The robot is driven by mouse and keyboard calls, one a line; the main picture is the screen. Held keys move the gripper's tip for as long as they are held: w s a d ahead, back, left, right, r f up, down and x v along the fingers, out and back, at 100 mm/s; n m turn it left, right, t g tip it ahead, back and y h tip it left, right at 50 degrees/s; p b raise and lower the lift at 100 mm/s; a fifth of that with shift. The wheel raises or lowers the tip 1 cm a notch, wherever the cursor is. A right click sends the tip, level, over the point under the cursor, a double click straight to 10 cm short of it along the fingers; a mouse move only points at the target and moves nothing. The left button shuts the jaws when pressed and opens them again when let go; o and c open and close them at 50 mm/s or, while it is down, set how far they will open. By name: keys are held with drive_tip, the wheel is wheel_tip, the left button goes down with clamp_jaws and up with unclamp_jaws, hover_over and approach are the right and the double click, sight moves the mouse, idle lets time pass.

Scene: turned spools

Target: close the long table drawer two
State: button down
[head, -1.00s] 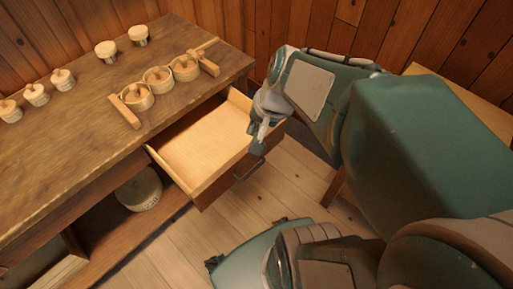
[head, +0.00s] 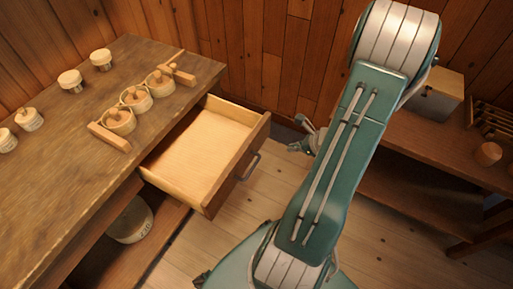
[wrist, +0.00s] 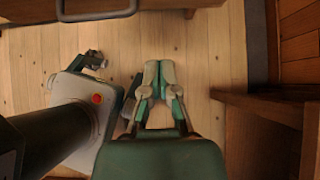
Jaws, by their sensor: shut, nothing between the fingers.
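The long table (head: 60,150) has one drawer (head: 200,150) pulled out, empty, with a pale wooden inside. Its dark front carries a metal handle (head: 248,166). In the wrist view the handle (wrist: 97,12) shows at the top left edge. My gripper (wrist: 159,66) is shut and empty, pointing down over the floor in the wrist view. In the head view my gripper (head: 298,147) is small and partly hidden by my arm. It is to the right of the drawer front, apart from the handle.
Several wooden pots stand on the table, some in a wooden rack (head: 110,137). A round labelled weight (head: 130,220) sits on the lower shelf. Another bench with a box (head: 436,95) stands at the right. Plank floor (head: 245,215) lies clear before the drawer.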

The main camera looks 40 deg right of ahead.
sight(257, 146)
drive_tip(key=x, duration=0.4)
drive_tip(key=w+r+x, duration=0.1)
drive_tip(key=x, duration=0.6)
drive_tip(key=shift+w+a+f, duration=0.1)
drive_tip(key=shift+w+a, duration=0.1)
drive_tip(key=shift+w, duration=0.15)
drive_tip(key=shift+w+d+f, duration=0.1)
drive_tip(key=shift+w+d, duration=0.05)
drive_tip(key=shift+w, duration=0.6)
drive_tip(key=shift+a, duration=0.25)
drive_tip(key=shift+w+a, duration=0.1)
drive_tip(key=shift+w, duration=0.05)
drive_tip(key=w+a, duration=0.3)
drive_tip(key=w, duration=0.5)
drive_tip(key=w+a, duration=0.3)
drive_tip(key=w, duration=0.6)
drive_tip(key=w+a, duration=0.3)
drive_tip(key=w, duration=0.6)
drive_tip(key=shift+w+a, duration=0.35)
drive_tip(key=shift+w, duration=0.3)
